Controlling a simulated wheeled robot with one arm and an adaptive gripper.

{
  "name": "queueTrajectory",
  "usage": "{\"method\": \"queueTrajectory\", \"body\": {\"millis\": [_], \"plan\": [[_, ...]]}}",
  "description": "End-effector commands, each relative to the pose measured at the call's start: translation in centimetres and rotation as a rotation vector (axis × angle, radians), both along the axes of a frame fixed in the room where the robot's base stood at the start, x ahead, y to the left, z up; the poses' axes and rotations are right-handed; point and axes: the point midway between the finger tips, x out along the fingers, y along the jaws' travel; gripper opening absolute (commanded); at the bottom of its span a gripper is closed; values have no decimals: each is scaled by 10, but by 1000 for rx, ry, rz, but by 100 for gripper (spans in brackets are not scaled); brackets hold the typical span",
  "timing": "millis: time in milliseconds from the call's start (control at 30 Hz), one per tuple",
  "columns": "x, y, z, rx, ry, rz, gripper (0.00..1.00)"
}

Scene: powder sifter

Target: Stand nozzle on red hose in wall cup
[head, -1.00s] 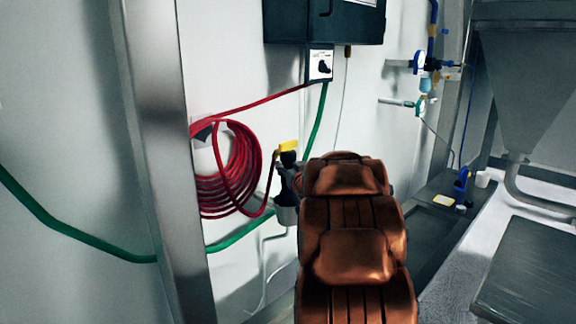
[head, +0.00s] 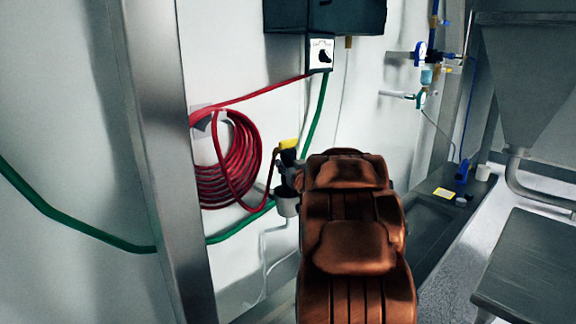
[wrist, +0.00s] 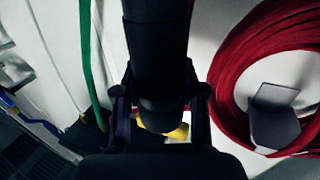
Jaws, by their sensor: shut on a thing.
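The nozzle (head: 289,157) is black with a yellow top and stands roughly upright at the wall, on the end of the red hose (head: 228,170). My gripper (wrist: 160,108) is shut on the nozzle; its black body (wrist: 157,50) rises between the fingers in the wrist view, with some yellow (wrist: 178,132) behind. The pale grey wall cup (head: 287,205) is directly below the nozzle in the head view. The nozzle's lower end meets the cup's rim in the picture; I cannot tell whether it is inside. My brown arm hides part of the gripper and the cup's right side.
The red hose hangs coiled on the wall left of the cup. A green hose (head: 85,233) runs behind a metal post (head: 160,150). A dark control box (head: 325,15) is above. A blue nozzle (head: 461,172) and white cup (head: 483,172) stand on the ledge at right.

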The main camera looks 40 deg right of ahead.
Motion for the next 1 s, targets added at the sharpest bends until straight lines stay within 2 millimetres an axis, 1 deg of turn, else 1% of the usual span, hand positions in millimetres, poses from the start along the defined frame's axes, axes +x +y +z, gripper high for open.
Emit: {"method": "queueTrajectory", "body": {"millis": [1000], "plan": [[0,0,-10,-1,-2,0,0]]}}
